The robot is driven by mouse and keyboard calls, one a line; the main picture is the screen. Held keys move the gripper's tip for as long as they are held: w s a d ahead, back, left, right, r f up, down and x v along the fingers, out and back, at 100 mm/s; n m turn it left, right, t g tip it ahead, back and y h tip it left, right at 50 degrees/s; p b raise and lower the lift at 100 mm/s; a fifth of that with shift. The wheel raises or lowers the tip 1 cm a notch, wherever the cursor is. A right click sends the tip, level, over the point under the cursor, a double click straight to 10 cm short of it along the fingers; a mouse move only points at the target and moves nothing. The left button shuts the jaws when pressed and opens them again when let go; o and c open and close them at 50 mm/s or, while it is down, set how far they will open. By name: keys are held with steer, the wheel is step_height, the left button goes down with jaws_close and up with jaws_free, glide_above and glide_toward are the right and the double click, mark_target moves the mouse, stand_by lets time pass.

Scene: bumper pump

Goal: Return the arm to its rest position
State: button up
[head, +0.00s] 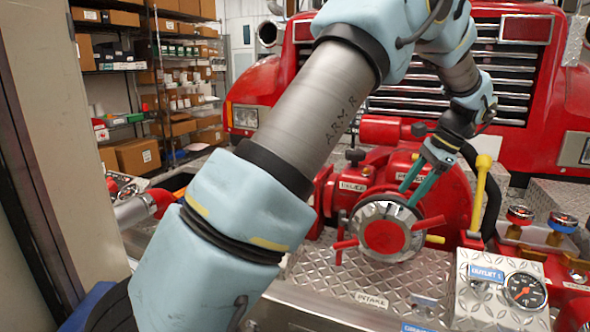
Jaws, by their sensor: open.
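My arm crosses the head view from the bottom left to the top right and bends down toward the pump. My gripper (420,180) is above the intake wheel. Its two teal fingers are spread apart, with nothing seen between them. The intake wheel (384,232) has a silver rim, a red hub and red handles. The fingertips overlap its upper rim in the picture; I cannot tell if they touch it. My arm hides part of the bumper and the pump's left side.
The red pump (450,200) sits on a diamond-plate bumper (350,285). A yellow-knobbed lever (479,195) stands close right of my gripper. A gauge panel (505,290) and valve knobs (562,222) are at right. A red truck grille (430,95) is behind. Shelves with boxes (138,155) stand at left.

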steer(key=s+a+f+n+g+h, duration=0.15)
steer(key=a+n, duration=0.25)
steer(key=a, duration=0.7)
steer(key=w+a+f+n+h, duration=0.15)
steer(key=a+n, duration=0.25)
steer(key=a, duration=0.7)
steer(key=s+a+f+n+t+h, duration=0.1)
steer(key=s+a+f+n, duration=0.2)
steer(key=s+a+n, duration=0.5)
steer(key=s+a, duration=0.3)
steer(key=a, duration=0.2)
steer(key=shift+a+h, duration=0.3)
steer(key=shift+a, duration=0.1)
